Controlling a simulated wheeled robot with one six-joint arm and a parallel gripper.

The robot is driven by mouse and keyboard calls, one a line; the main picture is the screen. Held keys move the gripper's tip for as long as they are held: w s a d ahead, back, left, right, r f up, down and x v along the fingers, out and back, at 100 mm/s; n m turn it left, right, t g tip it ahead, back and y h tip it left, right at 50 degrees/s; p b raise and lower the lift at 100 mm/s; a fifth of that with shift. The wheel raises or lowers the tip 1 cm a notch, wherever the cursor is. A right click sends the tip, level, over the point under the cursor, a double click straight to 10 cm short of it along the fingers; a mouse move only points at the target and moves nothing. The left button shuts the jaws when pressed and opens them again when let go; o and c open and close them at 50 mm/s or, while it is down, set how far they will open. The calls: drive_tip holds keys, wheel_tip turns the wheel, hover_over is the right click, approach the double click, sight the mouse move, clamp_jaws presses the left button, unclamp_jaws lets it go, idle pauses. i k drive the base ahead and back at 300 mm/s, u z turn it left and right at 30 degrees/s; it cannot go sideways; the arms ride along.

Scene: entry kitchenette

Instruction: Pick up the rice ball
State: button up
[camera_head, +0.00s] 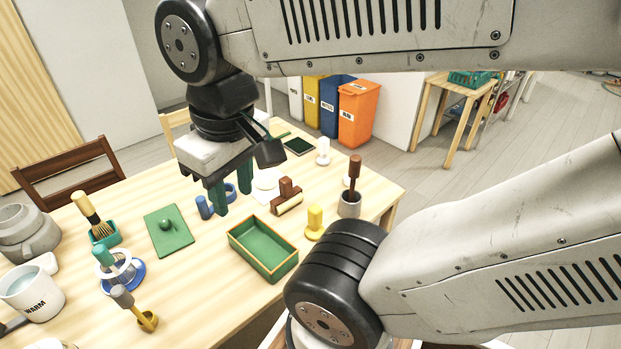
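My gripper (232,201) points down above the middle of the wooden table (215,290). Its two green fingers are apart, and I see nothing held between them. A small white rounded shape (267,180) lies just right of the fingers, on or beside a flat white piece. It may be the rice ball, but it is too small and partly covered to be sure. Blue items (204,207) sit close to the fingers and are partly hidden by them. I cannot tell how high the fingertips are above the table.
A green-lined tray (240,257), brown block-like object (287,193), yellow stamp-like piece (314,222) and grey mortar (349,205) stand to the right. A green board (168,231), whisk (92,213) and white mug (32,293) are left.

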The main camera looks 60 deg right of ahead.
sight(347, 180)
drive_tip(key=z, duration=1.7)
